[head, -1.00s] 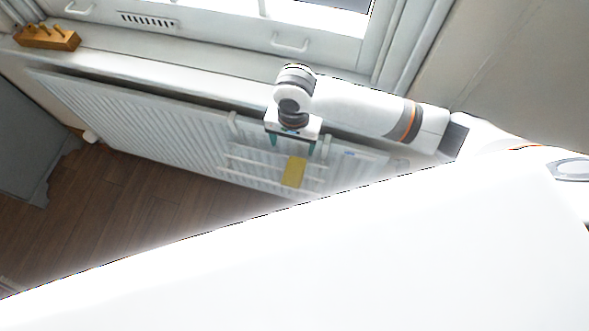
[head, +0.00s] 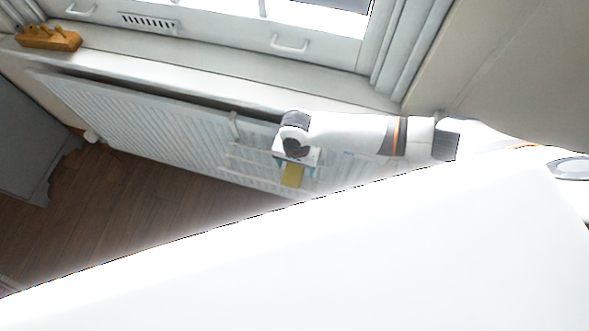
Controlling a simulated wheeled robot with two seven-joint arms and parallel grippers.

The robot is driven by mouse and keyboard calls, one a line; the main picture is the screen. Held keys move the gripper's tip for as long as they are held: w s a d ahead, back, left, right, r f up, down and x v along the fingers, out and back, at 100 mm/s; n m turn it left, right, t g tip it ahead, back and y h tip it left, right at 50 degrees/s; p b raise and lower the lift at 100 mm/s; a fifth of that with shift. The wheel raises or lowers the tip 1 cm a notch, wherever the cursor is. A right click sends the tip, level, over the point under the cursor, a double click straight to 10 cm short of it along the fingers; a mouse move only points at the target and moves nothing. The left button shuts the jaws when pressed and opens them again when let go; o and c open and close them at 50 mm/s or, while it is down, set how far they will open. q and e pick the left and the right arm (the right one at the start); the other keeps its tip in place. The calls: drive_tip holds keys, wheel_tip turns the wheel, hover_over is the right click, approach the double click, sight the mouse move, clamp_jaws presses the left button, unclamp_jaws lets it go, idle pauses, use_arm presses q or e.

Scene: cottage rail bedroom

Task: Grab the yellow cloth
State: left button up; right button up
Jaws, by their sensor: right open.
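The yellow cloth (head: 292,176) hangs on the white rail rack (head: 250,166) at the front of the radiator. My right gripper (head: 294,170) is at the cloth, with its teal fingers open, one on each side of the cloth's upper part. The gripper's white body hides the top of the cloth. I cannot tell whether the fingers touch it. My left gripper is not in view.
The white radiator (head: 150,125) runs under the windowsill (head: 200,85). A wooden block with pegs (head: 48,37) stands at the sill's left end. A grey cabinet (head: 30,140) is at the left. A large white surface fills the lower front. Brown floor (head: 130,215) is clear.

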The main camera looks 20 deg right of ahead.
drive_tip(key=shift+f, duration=0.1)
drive_tip(key=shift+c, duration=0.4)
drive_tip(key=c, duration=1)
